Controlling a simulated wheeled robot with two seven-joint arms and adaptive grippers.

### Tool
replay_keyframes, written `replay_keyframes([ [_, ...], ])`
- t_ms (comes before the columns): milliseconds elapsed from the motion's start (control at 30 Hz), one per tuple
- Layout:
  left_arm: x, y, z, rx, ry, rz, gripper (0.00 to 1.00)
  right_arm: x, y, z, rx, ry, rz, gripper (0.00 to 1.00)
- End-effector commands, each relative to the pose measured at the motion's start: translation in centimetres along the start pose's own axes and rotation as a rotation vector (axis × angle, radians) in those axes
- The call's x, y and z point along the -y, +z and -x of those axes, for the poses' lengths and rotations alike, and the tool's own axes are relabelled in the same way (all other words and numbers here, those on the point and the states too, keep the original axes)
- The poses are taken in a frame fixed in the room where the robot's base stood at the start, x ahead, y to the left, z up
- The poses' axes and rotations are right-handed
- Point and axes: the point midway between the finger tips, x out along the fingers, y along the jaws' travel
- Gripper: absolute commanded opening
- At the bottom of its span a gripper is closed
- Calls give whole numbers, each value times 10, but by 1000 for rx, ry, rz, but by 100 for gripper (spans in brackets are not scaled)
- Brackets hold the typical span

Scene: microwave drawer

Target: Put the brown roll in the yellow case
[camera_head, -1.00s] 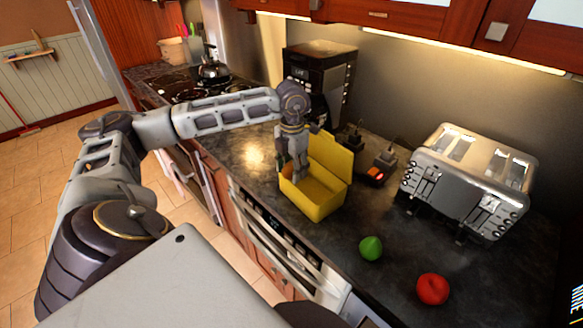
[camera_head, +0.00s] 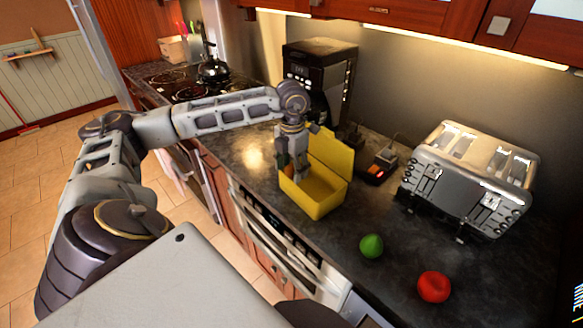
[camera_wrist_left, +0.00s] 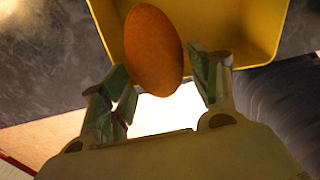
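The brown roll (camera_wrist_left: 153,48) sits between the two fingers of my left gripper (camera_wrist_left: 165,75) in the left wrist view. The fingers are against or very near its sides, and it looks held. The open yellow case (camera_wrist_left: 240,25) lies behind the roll there. In the head view, my left gripper (camera_head: 293,168) points down at the left end of the yellow case (camera_head: 318,205), whose lid stands raised. A bit of the roll (camera_head: 288,170) shows by the fingers. Whether it is inside or above the rim is hard to tell. My right gripper is not in view.
A green fruit (camera_head: 371,246) and a red fruit (camera_head: 434,287) lie on the counter in front of a silver toaster (camera_head: 470,180). A black coffee machine (camera_head: 325,75) stands behind the case. The counter's front edge runs close to the case.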

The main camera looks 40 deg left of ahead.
Motion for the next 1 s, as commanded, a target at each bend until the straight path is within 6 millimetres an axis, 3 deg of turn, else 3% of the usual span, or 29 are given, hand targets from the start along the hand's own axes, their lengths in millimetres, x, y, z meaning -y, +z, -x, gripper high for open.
replay_keyframes([
  [667,0,0,6,1,0,0,75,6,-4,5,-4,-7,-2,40],
  [767,0,0,10,1,0,0,75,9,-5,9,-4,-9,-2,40],
  [1000,0,1,42,3,0,0,75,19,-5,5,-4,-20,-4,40],
])
